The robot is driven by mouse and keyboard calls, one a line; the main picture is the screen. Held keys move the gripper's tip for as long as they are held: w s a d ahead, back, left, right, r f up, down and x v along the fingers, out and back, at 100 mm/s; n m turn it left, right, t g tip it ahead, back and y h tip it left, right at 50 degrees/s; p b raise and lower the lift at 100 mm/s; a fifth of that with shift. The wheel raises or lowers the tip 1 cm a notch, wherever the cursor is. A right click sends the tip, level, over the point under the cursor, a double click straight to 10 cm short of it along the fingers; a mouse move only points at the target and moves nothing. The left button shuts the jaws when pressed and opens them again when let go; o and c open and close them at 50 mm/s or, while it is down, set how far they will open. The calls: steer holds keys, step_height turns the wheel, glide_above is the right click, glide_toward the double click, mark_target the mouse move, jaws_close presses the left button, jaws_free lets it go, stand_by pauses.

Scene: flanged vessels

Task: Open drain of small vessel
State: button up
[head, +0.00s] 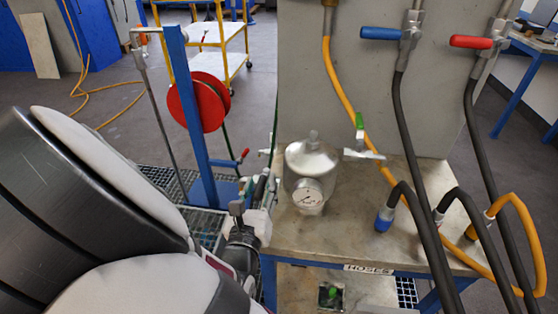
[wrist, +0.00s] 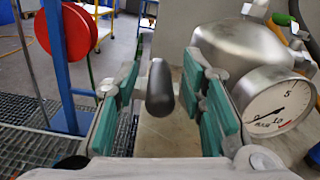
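The small vessel is a shiny metal pot with a domed lid (head: 312,160) and a round dial gauge (head: 308,194) on its front. It stands on a bench, and its lid and gauge (wrist: 275,108) fill the right of the wrist view. My gripper (head: 262,192) is at the vessel's left. In the wrist view its green-padded fingers are spread apart. A dark rounded handle (wrist: 160,90) lies in the gap between them, with space visible on both sides. I cannot tell whether this handle belongs to the vessel's drain.
A green-handled valve (head: 361,128) is right of the vessel. Blue-handled (head: 381,33) and red-handled (head: 470,41) valves with dark hoses hang further right. A blue post (head: 190,110) and red hose reel (head: 198,102) stand to the left. Metal grating (wrist: 60,150) lies below left.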

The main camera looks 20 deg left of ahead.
jaws_close()
